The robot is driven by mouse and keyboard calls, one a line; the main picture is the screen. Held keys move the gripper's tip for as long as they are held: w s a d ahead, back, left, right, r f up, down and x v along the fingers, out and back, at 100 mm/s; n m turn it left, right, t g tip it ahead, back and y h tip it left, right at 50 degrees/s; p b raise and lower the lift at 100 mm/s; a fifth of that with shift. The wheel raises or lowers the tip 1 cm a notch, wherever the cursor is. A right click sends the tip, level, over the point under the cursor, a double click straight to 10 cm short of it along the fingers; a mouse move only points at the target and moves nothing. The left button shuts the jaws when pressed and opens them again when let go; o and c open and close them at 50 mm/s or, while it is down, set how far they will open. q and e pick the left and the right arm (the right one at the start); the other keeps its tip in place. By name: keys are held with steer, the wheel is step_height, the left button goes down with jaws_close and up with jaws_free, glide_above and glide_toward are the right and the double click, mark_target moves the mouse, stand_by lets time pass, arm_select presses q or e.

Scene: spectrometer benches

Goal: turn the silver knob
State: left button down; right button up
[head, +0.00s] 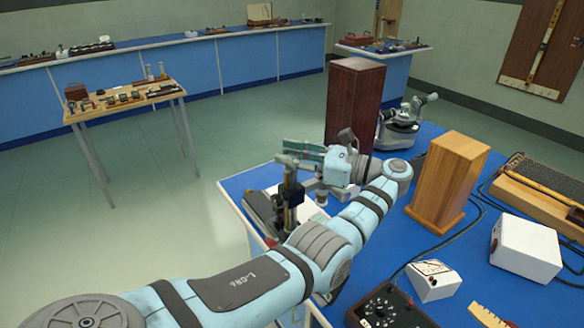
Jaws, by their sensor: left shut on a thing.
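My left arm reaches in from the lower left and bends back at its wrist. My left gripper (305,157) points left, at the top of a dark upright instrument (290,195) with a brass-coloured part, near the blue bench's left edge. Its fingers are shut on a small part there, which I take to be the silver knob. The knob itself is mostly hidden by the fingers, so its turn angle cannot be told. My right gripper is out of view.
A dark red wooden box (355,100) stands just behind the gripper. A grey spectrometer (402,125) is behind it to the right. A light wooden box (448,180), white meters (433,280) and cables crowd the blue bench (395,235). Open floor lies left.

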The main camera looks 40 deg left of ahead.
mark_target(290, 155)
arm_select(q)
steer(key=shift+f, duration=0.15)
steer(key=c, duration=1.2)
jaws_free()
steer(key=shift+r, duration=0.2)
step_height(290, 155, up, 10)
steer(key=shift+s+f, duration=0.1)
steer(key=shift+f, duration=0.1)
